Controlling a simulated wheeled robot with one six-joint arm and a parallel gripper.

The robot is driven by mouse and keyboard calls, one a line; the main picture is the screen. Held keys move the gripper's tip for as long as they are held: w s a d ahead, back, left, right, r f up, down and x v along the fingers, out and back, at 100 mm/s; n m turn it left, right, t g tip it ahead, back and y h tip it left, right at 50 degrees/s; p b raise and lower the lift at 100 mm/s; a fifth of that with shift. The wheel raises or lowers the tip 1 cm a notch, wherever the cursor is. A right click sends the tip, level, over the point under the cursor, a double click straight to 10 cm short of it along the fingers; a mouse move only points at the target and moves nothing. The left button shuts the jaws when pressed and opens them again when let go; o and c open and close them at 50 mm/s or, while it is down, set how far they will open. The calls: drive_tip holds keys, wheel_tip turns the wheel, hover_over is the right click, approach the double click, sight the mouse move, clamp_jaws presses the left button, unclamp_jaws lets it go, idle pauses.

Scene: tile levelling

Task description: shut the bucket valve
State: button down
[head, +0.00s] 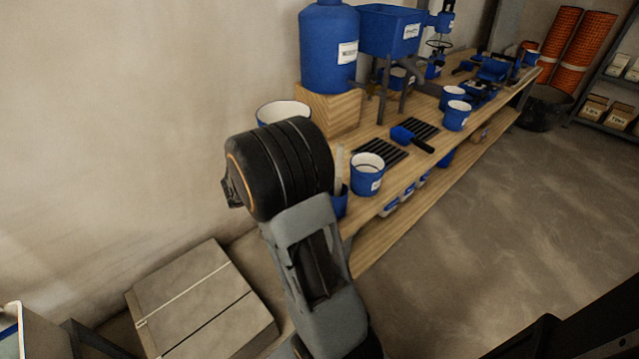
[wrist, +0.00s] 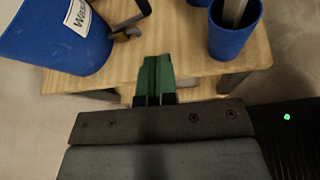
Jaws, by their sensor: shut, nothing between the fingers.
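The blue bucket (wrist: 45,38) with a white label stands at the upper left of the wrist view. A small brass-coloured and dark fitting (wrist: 126,33), which looks like its valve, sticks out from its right side, with a dark lever above it (wrist: 143,7). Whether the valve is open or shut I cannot tell. My gripper (wrist: 155,75) is shut and empty, its green fingertips below and right of the fitting and apart from it in the picture. In the head view only the bucket's rim (head: 284,106) shows; my arm hides its valve and my fingertips.
A blue cup (wrist: 236,32) holding a stick stands right of the fitting near the bench edge (wrist: 187,82). Farther along the bench are a blue tub (head: 367,176), a blue scoop (head: 402,135) and a large blue canister (head: 328,50). Stacked slabs (head: 200,300) lie on the left.

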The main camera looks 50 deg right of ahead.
drive_tip(key=f+n, duration=0.1)
drive_tip(key=w+d+f, duration=0.1)
drive_tip(key=w+d+f+n+t+h+b, duration=0.1)
drive_tip(key=shift+w+f+n, duration=0.1)
drive_tip(key=shift+f+n, duration=0.05)
drive_tip(key=shift+n, duration=0.15)
drive_tip(key=b+x, duration=0.1)
drive_tip(key=x, duration=0.3)
drive_tip(key=b+x, duration=0.1)
drive_tip(key=x, duration=0.7)
drive_tip(key=shift+d+r+b, duration=0.25)
drive_tip(key=shift+d+b, duration=0.15)
drive_tip(key=shift+w+d, duration=0.15)
drive_tip(key=shift+d, duration=0.4)
